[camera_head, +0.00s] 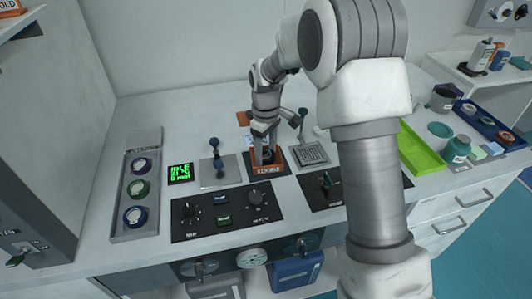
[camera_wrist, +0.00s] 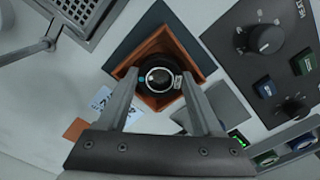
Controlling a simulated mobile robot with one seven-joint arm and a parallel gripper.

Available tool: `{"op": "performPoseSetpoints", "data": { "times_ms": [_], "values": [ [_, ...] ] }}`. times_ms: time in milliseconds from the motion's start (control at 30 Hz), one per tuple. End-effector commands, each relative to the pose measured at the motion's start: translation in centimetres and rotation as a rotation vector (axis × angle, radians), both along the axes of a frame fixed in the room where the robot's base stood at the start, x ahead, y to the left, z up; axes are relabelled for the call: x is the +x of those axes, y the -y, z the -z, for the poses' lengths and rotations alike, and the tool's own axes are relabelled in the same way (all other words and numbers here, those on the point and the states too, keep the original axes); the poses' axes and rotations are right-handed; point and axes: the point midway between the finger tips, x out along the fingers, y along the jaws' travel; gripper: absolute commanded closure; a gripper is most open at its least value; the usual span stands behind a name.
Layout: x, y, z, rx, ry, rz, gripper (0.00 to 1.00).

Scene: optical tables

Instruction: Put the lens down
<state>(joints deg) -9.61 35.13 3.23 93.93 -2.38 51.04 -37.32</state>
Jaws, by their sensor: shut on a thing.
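My gripper (camera_head: 265,150) reaches down to the middle of the bench. In the wrist view its two fingers (camera_wrist: 160,74) are shut on the sides of the lens (camera_wrist: 163,80), a round black piece with a pale ring and a dark centre. The lens is within the outline of an orange-brown square tray (camera_wrist: 186,62), which lies on a dark mat (camera_wrist: 135,35). The tray also shows in the head view (camera_head: 283,167), below the fingers. Whether the lens touches the tray floor cannot be told. The fingers hide part of its sides.
A grey rack (camera_head: 128,214) with several round pieces stands at the left. A black knob panel (camera_head: 236,221) lies in front of the orange tray. A lever stand (camera_head: 207,182) is to its left, a grated plate (camera_head: 309,153) to its right. A green tray (camera_head: 424,152) lies farther right.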

Motion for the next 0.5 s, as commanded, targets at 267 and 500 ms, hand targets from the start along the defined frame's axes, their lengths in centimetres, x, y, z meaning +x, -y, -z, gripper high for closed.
{"op": "performPoseSetpoints", "data": {
  "times_ms": [267,500],
  "values": [
    [0.02,0.03,0.48,0.000,0.001,0.000,0.99],
    [0.00,0.04,0.74,0.000,0.000,0.000,0.20]
  ]
}}
